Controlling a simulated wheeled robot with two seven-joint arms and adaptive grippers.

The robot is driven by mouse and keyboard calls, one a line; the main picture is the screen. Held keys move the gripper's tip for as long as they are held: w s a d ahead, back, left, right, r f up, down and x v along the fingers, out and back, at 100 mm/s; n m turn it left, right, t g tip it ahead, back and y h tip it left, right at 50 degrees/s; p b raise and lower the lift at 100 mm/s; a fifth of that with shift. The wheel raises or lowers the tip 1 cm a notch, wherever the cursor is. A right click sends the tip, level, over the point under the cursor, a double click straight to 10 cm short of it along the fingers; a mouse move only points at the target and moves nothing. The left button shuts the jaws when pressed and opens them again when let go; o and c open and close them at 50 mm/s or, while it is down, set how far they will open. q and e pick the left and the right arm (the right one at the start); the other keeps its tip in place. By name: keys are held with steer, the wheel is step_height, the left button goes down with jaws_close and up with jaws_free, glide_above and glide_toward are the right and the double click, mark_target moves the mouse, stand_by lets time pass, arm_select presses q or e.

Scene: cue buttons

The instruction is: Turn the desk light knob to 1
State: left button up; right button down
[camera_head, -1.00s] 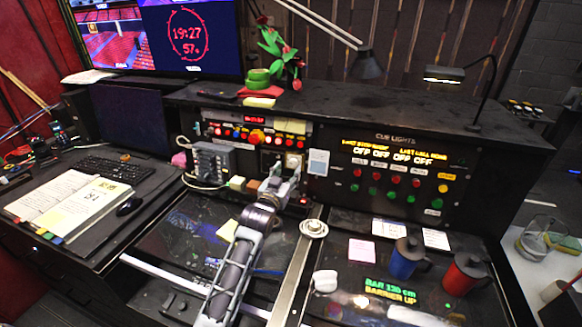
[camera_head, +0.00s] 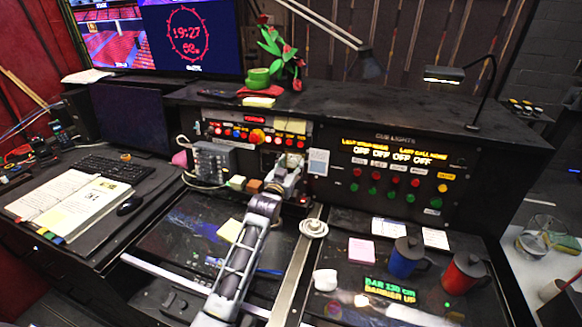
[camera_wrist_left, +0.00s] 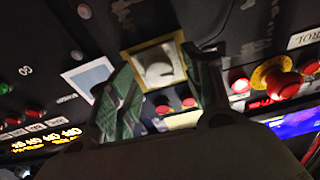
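The desk light knob (camera_wrist_left: 158,70) is a pale round knob on a square, yellow-edged plate in the left wrist view. My left gripper (camera_wrist_left: 163,88) is open, with one green-padded finger on each side of the knob in the picture. I cannot tell whether the fingers touch it. The knob's setting is not readable. My right gripper is not in view.
A red mushroom button on a yellow base (camera_wrist_left: 277,80) is near the knob; it also shows in the head view (camera_head: 257,136). The cue light panel (camera_head: 395,180) is to the right. Blue (camera_head: 406,258) and red (camera_head: 464,272) mugs stand on the desk. A grey phone-like box (camera_head: 212,160) sits left.

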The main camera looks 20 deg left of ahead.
arm_select(q)
steer(key=c, duration=0.9)
steer(key=shift+r, duration=0.1)
steer(key=shift+c, duration=0.4)
steer(key=shift+n+p, duration=0.45)
steer(key=shift+n, duration=0.05)
steer(key=shift+c, duration=0.2)
steer(key=o, duration=1)
steer(key=shift+o, duration=0.2)
steer(key=shift+s, duration=0.9)
steer(key=s, duration=1)
steer(key=shift+a, duration=0.15)
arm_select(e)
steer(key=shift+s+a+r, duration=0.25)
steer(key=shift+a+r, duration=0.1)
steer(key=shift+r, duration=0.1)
